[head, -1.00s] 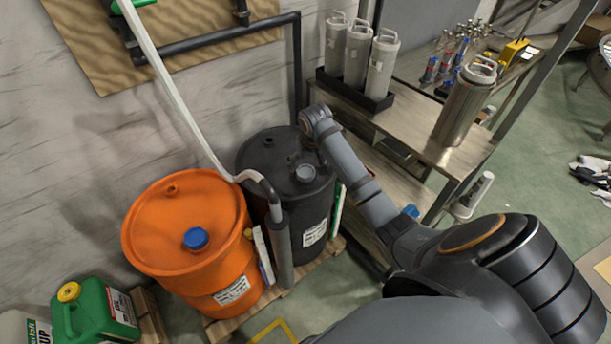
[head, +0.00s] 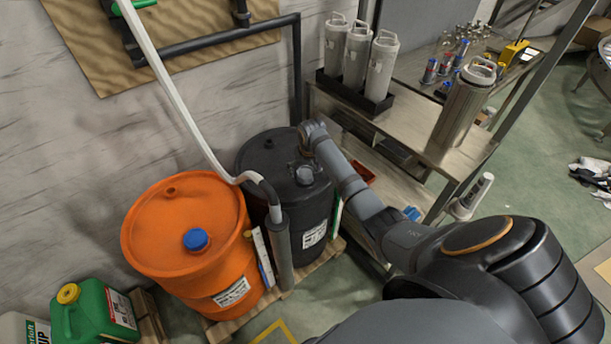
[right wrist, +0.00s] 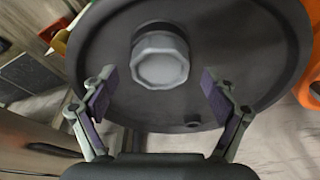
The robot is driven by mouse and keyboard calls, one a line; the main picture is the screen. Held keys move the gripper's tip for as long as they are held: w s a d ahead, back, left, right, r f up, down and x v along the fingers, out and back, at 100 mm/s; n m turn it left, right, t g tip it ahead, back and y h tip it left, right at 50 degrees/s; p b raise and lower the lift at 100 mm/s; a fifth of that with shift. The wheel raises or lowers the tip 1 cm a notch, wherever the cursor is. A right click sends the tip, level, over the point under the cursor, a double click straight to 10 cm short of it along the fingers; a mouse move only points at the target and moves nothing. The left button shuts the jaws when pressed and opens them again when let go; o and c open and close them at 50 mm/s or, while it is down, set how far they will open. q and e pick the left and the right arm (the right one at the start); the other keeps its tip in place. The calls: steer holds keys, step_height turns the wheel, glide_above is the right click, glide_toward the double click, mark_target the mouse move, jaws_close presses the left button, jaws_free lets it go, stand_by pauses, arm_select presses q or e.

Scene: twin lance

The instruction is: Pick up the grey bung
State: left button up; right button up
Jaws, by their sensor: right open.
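The grey bung (head: 305,176) sits in the top of the black drum (head: 262,158). In the right wrist view the bung (right wrist: 160,62) is a pale grey eight-sided cap standing up from the dark lid (right wrist: 235,45). My right gripper (head: 302,164) is over the drum top, close to the bung. In the right wrist view my right gripper (right wrist: 159,84) is open, with one finger to each side of the bung and clear gaps between; neither finger touches it. My left gripper is not in view.
An orange drum (head: 160,222) with a blue cap (head: 196,239) stands left of the black drum. A metal bench (head: 420,125) with grey canisters (head: 381,68) stands to the right.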

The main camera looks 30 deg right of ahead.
steer(key=shift+w+f, duration=0.15)
steer(key=shift+f, duration=0.45)
steer(key=shift+c, duration=0.4)
steer(key=c, duration=1)
steer(key=shift+r, duration=0.1)
